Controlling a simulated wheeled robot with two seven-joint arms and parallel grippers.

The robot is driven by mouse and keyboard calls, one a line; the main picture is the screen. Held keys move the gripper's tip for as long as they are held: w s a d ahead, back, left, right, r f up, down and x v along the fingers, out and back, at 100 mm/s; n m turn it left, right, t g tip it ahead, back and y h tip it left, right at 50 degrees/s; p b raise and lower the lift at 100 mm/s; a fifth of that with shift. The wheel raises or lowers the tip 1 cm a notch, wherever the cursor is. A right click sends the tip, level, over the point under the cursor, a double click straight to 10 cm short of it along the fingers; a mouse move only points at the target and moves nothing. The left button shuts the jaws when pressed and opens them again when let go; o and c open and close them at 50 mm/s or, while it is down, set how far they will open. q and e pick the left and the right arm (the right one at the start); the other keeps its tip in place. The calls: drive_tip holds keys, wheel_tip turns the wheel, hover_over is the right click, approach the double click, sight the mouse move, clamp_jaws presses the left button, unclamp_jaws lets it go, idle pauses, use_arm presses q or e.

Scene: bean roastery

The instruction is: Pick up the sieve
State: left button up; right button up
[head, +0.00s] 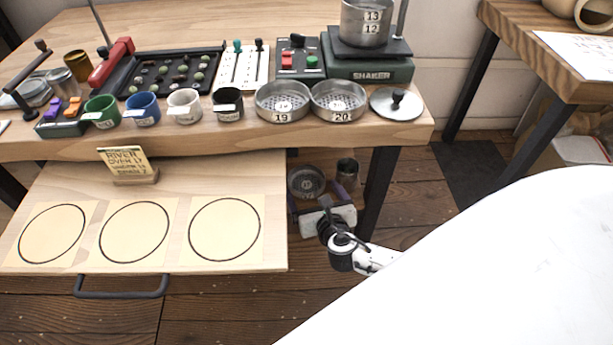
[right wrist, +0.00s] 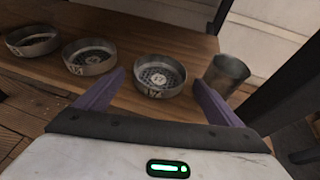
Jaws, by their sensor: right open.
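On the low shelf under the table, a round metal sieve marked 17 (right wrist: 160,75) shows between and beyond my right gripper's purple fingers (right wrist: 158,82) in the right wrist view. The fingers are apart with nothing held. In the head view this sieve (head: 306,181) is under the table edge, just beyond my right gripper (head: 322,203). Two more sieves stand left of it in the wrist view, a middle one (right wrist: 89,57) and a far-left one (right wrist: 33,41). On the tabletop are sieves 19 (head: 282,115) and 20 (head: 341,115). My left gripper is not in view.
A plain metal cup (right wrist: 226,73) stands close right of sieve 17. A dark table leg (head: 379,190) rises right of the shelf. The pulled-out board (head: 200,185) with drawn circles lies to the left. A shaker (head: 372,69) carries stacked sieves above.

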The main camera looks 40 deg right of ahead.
sight(302, 170)
drive_tip(key=b+x, duration=0.1)
drive_tip(key=x, duration=0.3)
drive_tip(key=shift+f, duration=0.15)
drive_tip(key=b+x, duration=0.2)
drive_tip(key=x, duration=0.3)
drive_tip(key=shift+d+b, duration=0.1)
drive_tip(key=shift+b, duration=0.3)
drive_tip(key=c, duration=0.7)
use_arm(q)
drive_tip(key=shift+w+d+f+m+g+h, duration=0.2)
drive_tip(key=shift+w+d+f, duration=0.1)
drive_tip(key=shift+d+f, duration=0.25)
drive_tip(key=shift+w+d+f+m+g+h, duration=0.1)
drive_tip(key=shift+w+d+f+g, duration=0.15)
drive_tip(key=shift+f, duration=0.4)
use_arm(e)
drive_tip(key=shift+c, duration=0.2)
drive_tip(key=shift+r, duration=0.25)
